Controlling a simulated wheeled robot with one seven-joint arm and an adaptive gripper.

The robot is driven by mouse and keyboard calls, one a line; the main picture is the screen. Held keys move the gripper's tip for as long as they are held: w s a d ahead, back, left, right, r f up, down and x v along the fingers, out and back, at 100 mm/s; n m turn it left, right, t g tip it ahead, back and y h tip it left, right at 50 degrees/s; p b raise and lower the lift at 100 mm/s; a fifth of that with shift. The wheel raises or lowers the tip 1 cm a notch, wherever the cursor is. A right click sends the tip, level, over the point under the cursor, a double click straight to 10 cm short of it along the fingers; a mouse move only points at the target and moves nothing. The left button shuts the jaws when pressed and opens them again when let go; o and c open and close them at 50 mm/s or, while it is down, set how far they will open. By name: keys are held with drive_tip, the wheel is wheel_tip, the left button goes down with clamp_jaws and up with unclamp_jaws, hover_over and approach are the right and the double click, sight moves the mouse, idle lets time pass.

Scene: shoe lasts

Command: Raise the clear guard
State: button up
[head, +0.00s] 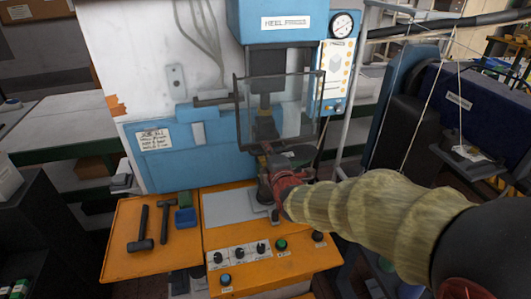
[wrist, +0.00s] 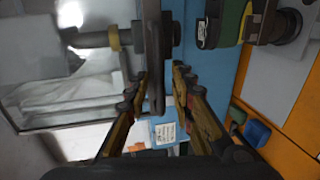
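The clear guard (head: 299,105) is a see-through pane in a dark frame, hanging upright in front of the heel press (head: 284,20). In the wrist view its pane (wrist: 70,95) fills the left side, and a dark bar (wrist: 156,60) on its edge runs between my fingers. My gripper (head: 273,168) is at the guard's lower edge in the head view, reaching in from the right. In the wrist view my gripper (wrist: 159,76) is open, with a finger on each side of the bar. I cannot tell whether either finger touches it.
An orange bench (head: 125,262) holds two hammers (head: 143,232) and a green and a blue block (head: 185,217) at left. A control panel with several knobs (head: 238,254) is in front. A gauge (head: 342,25) and a vertical pole (head: 352,100) stand at right.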

drive_tip(key=shift+s, duration=0.1)
drive_tip(key=v, duration=1.1)
drive_tip(key=shift+s+d, duration=0.15)
drive_tip(key=shift+s, duration=0.2)
drive_tip(key=shift+r, duration=0.1)
drive_tip(key=s+d+f+m+g+h, duration=0.1)
drive_tip(key=s+d+f+m+g, duration=0.1)
drive_tip(key=s+f+m+g, duration=0.7)
drive_tip(key=s+d+r+m+h, duration=0.3)
drive_tip(key=s+d+m, duration=0.9)
drive_tip(key=s+d, duration=0.3)
drive_tip(key=shift+s+d+r+b, duration=0.25)
drive_tip(key=shift+s+b, duration=0.2)
drive_tip(key=shift+s, duration=0.75)
